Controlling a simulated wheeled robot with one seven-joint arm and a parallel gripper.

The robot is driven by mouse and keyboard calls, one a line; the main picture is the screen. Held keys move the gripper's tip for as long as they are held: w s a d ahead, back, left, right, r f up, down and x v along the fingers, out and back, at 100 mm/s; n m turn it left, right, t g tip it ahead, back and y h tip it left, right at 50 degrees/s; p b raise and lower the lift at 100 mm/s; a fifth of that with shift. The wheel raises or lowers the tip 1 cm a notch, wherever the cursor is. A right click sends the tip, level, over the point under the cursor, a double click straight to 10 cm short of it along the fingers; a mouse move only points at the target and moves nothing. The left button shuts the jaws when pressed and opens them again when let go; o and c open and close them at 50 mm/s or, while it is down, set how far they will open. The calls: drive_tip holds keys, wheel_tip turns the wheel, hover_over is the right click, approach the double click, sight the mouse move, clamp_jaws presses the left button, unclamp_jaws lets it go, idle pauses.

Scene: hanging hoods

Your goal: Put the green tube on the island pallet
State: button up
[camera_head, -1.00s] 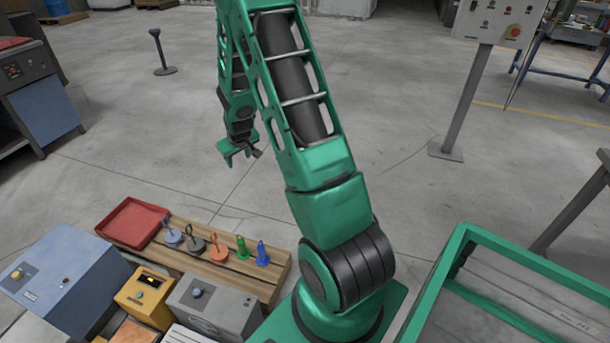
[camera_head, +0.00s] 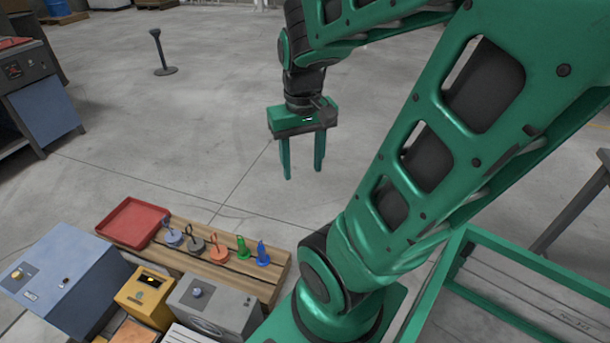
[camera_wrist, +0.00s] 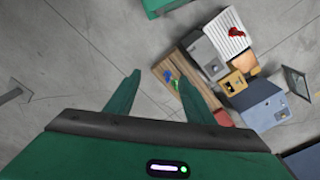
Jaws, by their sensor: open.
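The green tube (camera_head: 242,247) is a small upright piece on a low slatted wooden pallet (camera_head: 222,272). It stands between an orange hooked piece (camera_head: 218,252) and a blue tube (camera_head: 263,254). My gripper (camera_head: 303,172) is open and empty, fingers down, in the air above the floor. In the head view it appears up and right of the tube, apart from it. In the wrist view my fingertips (camera_wrist: 159,77) frame bare floor and the pallet's edge; the green piece (camera_wrist: 173,85) shows small near the right finger. I cannot tell which pallet is the island pallet.
A red tray (camera_head: 132,223) sits at the pallet's left end, beside blue and black hooked pieces. Blue (camera_head: 62,280), yellow (camera_head: 145,297) and grey (camera_head: 212,306) boxes crowd its near side. A green-framed bin (camera_head: 530,262) is at right. Floor beyond the pallet is clear.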

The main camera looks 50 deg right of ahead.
drive_tip(key=shift+y, duration=0.3)
drive_tip(key=s+a, duration=0.2)
drive_tip(key=s, duration=0.1)
drive_tip(key=s+a, duration=0.1)
drive_tip(key=shift+s+a+r, duration=0.1)
drive_tip(key=shift+s+r, duration=0.1)
drive_tip(key=shift+r, duration=0.1)
drive_tip(key=shift+w, duration=0.1)
drive_tip(key=shift+w+f+g, duration=0.3)
drive_tip(key=shift+w+f, duration=0.05)
drive_tip(key=shift+w, duration=0.45)
drive_tip(key=shift+s+r, duration=0.1)
drive_tip(key=c, duration=0.4)
